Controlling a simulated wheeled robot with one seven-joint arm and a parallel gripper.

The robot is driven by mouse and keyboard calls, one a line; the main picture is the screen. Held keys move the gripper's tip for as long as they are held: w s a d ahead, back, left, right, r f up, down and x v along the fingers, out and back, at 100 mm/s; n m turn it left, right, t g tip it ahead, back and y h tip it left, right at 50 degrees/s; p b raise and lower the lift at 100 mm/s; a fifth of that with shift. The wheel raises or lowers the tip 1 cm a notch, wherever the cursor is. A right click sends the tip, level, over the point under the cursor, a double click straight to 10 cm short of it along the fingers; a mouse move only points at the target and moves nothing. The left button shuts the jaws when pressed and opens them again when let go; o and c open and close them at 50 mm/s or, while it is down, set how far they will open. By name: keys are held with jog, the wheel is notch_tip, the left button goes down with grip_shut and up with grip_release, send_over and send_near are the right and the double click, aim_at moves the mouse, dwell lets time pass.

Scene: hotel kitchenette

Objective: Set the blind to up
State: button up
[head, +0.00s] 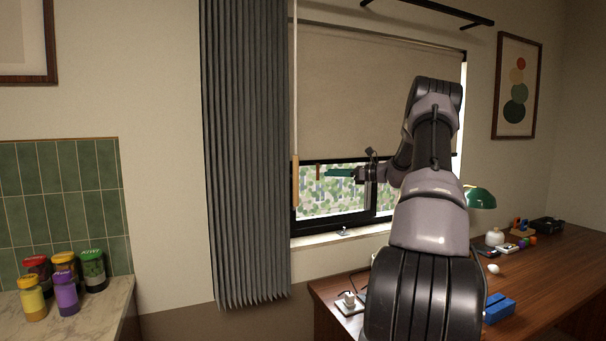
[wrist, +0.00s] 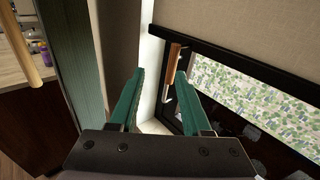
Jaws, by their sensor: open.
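The beige roller blind (head: 375,90) hangs over the window, with its dark bottom bar (wrist: 240,68) low and a strip of glass showing below. A longer wooden cord handle (head: 295,182) hangs on a pale cord further left. My gripper (head: 338,173), with teal fingers, is open just right of the brown tab. In the wrist view the brown tab (wrist: 173,62) shows beyond the fingertips of my gripper (wrist: 160,72), near the right one; whether they touch is unclear.
A grey curtain (head: 245,150) hangs left of the window. A sill (head: 325,239) runs below it. A wooden desk (head: 550,265) with a green lamp (head: 480,197) and small items stands at right. Several jars (head: 66,292) stand on the left counter.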

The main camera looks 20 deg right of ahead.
jog(key=w+d+x, duration=0.1)
jog(key=x, duration=0.9)
jog(key=shift+w+d+f+m+t, duration=0.15)
jog(key=shift+w+d+m+t, duration=0.15)
jog(key=shift+m+t, duration=0.1)
jog(key=shift+a, duration=0.1)
grip_shut()
dwell(0.9)
